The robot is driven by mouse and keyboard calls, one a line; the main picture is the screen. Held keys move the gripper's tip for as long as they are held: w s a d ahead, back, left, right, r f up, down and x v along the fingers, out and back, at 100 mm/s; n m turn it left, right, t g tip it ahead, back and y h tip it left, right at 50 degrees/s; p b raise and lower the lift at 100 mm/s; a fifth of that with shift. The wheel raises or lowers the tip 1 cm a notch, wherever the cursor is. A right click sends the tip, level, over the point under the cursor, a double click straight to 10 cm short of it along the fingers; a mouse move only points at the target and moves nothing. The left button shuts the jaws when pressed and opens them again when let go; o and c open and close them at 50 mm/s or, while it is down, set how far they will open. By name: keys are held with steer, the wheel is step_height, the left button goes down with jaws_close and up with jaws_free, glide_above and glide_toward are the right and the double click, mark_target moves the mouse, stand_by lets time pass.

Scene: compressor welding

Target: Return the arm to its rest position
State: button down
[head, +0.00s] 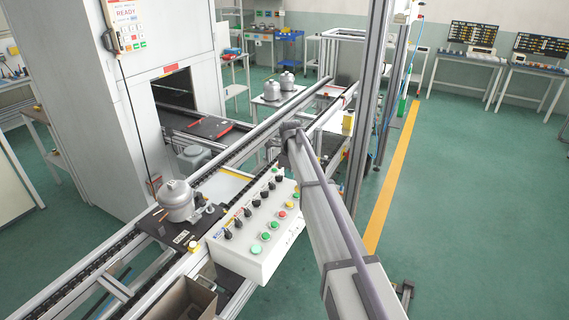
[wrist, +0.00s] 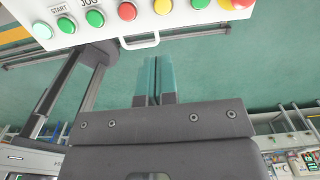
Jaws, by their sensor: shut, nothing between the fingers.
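My arm (head: 325,220) reaches up from the bottom right of the head view, with its wrist end just beyond the control box (head: 250,262). The fingers cannot be made out clearly in that view. In the wrist view my gripper (wrist: 157,62) shows two slim teal fingers side by side, closed together with nothing held. They point toward the white control box (wrist: 220,14), which carries coloured buttons and a handle; a strip of green floor shows between in the picture.
A silver compressor (head: 177,198) sits on a dark carrier plate on the conveyor (head: 85,270), left of the control box. A white machine cabinet (head: 85,100) stands behind. A metal post (head: 367,110) rises close to my arm. Open green floor (head: 470,200) lies right.

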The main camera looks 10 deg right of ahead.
steer(key=s+f+n+b, duration=0.2)
steer(key=s+n, duration=0.6)
steer(key=s, duration=0.5)
steer(key=s+f+n+b, duration=0.3)
steer(key=s+n, duration=0.5)
steer(key=s, duration=0.5)
steer(key=s+f+n+b, duration=0.2)
steer(key=s+n, duration=0.7)
steer(key=s, duration=0.5)
steer(key=shift+f+b, duration=0.3)
